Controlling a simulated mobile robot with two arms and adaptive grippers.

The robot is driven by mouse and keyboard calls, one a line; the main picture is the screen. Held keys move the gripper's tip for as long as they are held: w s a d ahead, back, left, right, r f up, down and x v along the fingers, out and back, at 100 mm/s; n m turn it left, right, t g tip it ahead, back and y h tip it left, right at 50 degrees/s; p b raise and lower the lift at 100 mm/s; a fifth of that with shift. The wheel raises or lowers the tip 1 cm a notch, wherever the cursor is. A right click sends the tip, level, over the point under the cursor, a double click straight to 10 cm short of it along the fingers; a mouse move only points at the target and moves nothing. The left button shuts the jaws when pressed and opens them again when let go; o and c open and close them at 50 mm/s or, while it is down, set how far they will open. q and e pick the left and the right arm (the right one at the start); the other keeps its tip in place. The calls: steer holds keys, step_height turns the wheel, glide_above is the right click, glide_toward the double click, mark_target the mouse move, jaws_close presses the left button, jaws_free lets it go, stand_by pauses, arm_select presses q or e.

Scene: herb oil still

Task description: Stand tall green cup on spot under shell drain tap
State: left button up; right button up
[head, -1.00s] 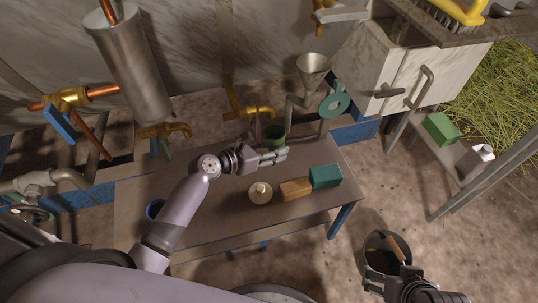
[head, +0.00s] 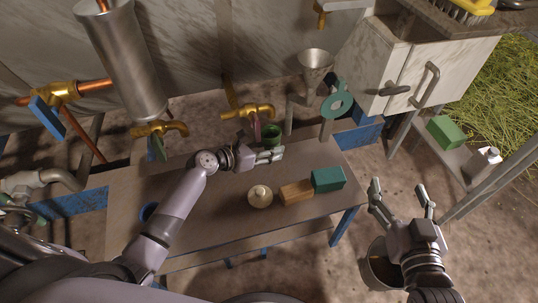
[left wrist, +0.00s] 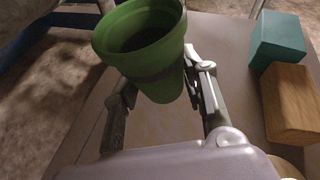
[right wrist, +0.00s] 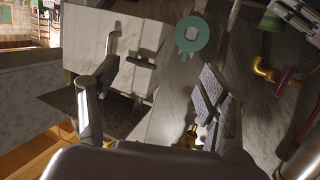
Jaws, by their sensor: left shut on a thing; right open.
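The green cup (head: 273,132) is at the back of the table, partly hidden behind my left gripper (head: 268,155) in the head view. In the left wrist view the cup (left wrist: 142,45) is tapered, open at the top and empty-looking, with a finger on each side. My left gripper is shut on it; whether its base touches the table is unclear. A brass tap with a red handle (head: 248,110) is just left of the cup. Another brass tap with a green handle (head: 158,130) is farther left, below the metal cylinder (head: 122,62). My right gripper (head: 402,196) is open and empty, right of the table.
A funnel (head: 315,62) and teal ring (head: 336,104) stand behind. A bucket (head: 378,268) is below my right gripper.

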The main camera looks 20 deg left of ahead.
arm_select(q)
step_height(320, 180, down, 2)
steer(key=shift+f+b, duration=0.1)
steer(key=shift+b, duration=0.4)
steer(key=shift+f+p, duration=0.15)
steer(key=shift+p, duration=0.2)
arm_select(e)
steer(key=shift+w+a+r+t, duration=0.2)
steer(key=shift+r+t, duration=0.3)
steer(key=shift+r, duration=0.35)
steer(key=shift+w+a+r+t, duration=0.15)
steer(key=shift+r+t, duration=0.35)
steer(key=shift+r, duration=0.3)
arm_select(q)
steer(key=shift+f, duration=0.15)
arm_select(e)
steer(key=shift+r, duration=0.15)
arm_select(q)
steer(key=o, duration=1.2)
arm_select(e)
steer(key=shift+r+y, duration=0.2)
steer(key=shift+y, duration=0.2)
arm_select(q)
steer(key=shift+o, duration=0.2)
